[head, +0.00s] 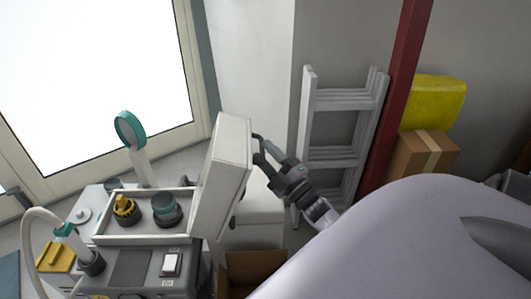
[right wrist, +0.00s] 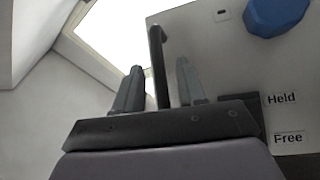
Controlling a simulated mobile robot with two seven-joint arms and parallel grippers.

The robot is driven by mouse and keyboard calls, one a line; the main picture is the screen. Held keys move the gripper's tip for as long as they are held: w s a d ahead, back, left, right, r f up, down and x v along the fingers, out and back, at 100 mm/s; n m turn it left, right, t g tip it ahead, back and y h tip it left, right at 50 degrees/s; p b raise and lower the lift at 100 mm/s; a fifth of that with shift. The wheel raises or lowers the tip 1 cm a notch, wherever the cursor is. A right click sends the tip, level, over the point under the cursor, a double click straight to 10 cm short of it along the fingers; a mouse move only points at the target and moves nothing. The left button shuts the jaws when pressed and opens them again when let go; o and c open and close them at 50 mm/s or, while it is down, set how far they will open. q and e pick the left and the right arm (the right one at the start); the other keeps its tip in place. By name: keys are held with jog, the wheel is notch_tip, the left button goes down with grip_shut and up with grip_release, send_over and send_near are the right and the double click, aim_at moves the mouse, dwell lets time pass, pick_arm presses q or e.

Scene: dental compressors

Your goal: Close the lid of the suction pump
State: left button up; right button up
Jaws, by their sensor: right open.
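The suction pump (head: 139,240) stands at the lower left of the head view. Its white lid (head: 228,165) is open, standing steeply on the right side of the pump's tray. Inside the tray are a yellow-and-black fitting (head: 125,210) and a teal-and-grey one (head: 166,209). My right gripper (head: 262,152) is at the lid's outer right side. In the right wrist view its open fingers (right wrist: 160,88) stand on either side of a dark bar (right wrist: 157,65); contact cannot be told. My left gripper is not in view.
In the right wrist view, a pale panel (right wrist: 222,60) carries a blue knob (right wrist: 276,14) and labels "Held" and "Free". An open cardboard box (head: 250,270) sits below the lid. A white ladder (head: 340,100) and a red post (head: 396,90) stand behind my right arm. A hose (head: 28,250) curves at left.

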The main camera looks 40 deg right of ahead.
jog(key=shift+w+r, duration=0.1)
jog(key=shift+w, duration=0.2)
